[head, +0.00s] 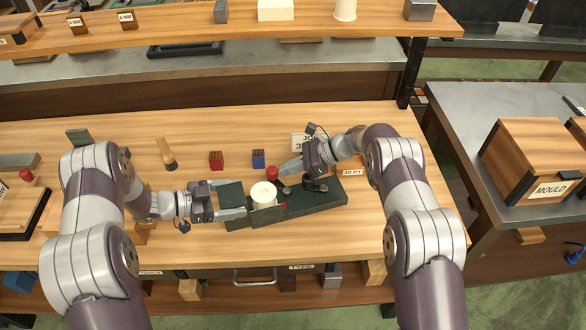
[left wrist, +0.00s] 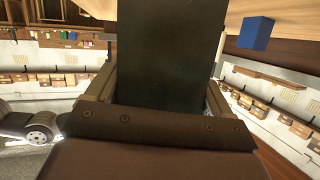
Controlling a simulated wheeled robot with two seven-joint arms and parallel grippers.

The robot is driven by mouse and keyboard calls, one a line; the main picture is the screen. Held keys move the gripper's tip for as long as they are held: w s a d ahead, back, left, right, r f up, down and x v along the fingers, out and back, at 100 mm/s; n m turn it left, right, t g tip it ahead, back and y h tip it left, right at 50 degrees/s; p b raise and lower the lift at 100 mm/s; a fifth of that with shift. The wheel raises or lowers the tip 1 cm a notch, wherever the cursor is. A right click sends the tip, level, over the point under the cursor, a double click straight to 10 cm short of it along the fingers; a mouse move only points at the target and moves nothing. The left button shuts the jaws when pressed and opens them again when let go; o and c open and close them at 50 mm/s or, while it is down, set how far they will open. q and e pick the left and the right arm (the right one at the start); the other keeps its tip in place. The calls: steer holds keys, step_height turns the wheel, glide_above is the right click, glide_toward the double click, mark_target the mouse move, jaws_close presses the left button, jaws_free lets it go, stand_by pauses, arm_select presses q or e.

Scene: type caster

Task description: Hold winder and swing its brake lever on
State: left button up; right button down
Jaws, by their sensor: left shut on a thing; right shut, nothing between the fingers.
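The winder (head: 325,193) is a long dark base on the bench. A white spool (head: 263,193) stands at its left part, and a small red mark shows beside it. A red ball knob (head: 274,173), apparently the brake lever's end, is behind the spool; its stem is mostly hidden. My left gripper (head: 238,198) is shut on a dark upright plate at the winder's left end; this dark plate (left wrist: 170,55) fills the space between the fingers in the left wrist view. My right gripper (head: 284,172) is shut and empty, its tips beside the red knob; I cannot tell whether they touch.
A red block (head: 216,160) and a blue block (head: 258,158) stand behind the winder. A wooden-handled tool (head: 165,153) stands further left. A label card (head: 352,172) is near the winder's right end. The bench's front strip is clear.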

steer(key=shift+a+n+g, duration=0.25)
steer(key=shift+n+g, duration=0.35)
steer(key=shift+g, duration=0.1)
steer(key=v, duration=1)
steer(key=shift+s, duration=0.45)
arm_select(q)
steer(key=o, duration=0.9)
